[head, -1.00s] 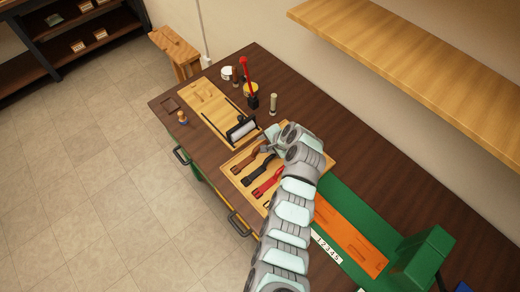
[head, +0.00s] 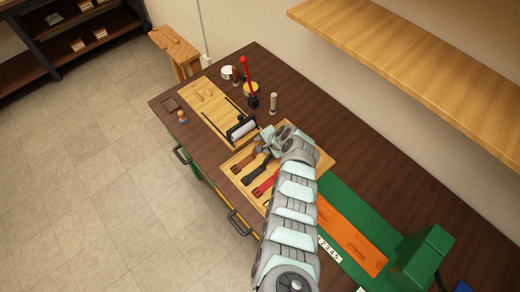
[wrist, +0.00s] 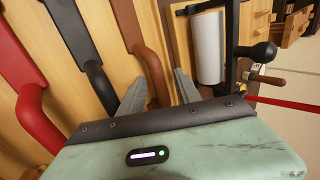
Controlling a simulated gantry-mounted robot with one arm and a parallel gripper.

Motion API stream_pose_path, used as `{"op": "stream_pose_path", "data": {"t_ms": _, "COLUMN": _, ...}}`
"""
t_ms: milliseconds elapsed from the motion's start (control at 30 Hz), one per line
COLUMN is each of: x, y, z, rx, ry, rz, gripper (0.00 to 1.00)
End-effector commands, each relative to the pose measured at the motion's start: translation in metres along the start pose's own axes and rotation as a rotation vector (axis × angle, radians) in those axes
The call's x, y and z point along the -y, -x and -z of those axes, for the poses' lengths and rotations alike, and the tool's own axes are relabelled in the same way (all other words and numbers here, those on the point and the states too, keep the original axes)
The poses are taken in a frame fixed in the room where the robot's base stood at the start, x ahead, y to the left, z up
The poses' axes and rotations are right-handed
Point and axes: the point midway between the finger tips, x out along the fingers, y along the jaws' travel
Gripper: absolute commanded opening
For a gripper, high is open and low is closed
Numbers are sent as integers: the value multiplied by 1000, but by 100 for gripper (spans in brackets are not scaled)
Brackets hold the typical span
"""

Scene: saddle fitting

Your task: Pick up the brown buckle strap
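The brown buckle strap (head: 243,161) lies on the light wooden board in the head view, left of the black and red straps. In the wrist view the brown strap (wrist: 148,58) runs down between the two fingers of my gripper (wrist: 160,88). The fingers are apart, one on each side of the strap, with a gap visible to the strap. I cannot tell how far above the board the fingertips are. My gripper (head: 263,143) is over the upper end of the straps in the head view. The strap's lower end is partly hidden by the gripper body.
A black strap (wrist: 85,50) and a red strap (wrist: 20,75) lie beside the brown one. A white roller (wrist: 207,48) in a black frame stands close on the other side. A green mat with an orange strip (head: 345,238) lies at the right.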

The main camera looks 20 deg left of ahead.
Motion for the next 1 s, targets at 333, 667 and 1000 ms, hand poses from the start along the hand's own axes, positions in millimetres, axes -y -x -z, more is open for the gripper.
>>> {"op": "stream_pose_path", "data": {"t_ms": 333, "x": 0, "y": 0, "z": 0, "rx": 0, "ry": 0, "rz": 0, "gripper": 10}}
{"op": "stream_pose_path", "data": {"t_ms": 667, "x": 0, "y": 0, "z": 0, "rx": 0, "ry": 0, "rz": 0, "gripper": 0}}
{"op": "stream_pose_path", "data": {"t_ms": 1000, "x": 0, "y": 0, "z": 0, "rx": 0, "ry": 0, "rz": 0, "gripper": 0}}
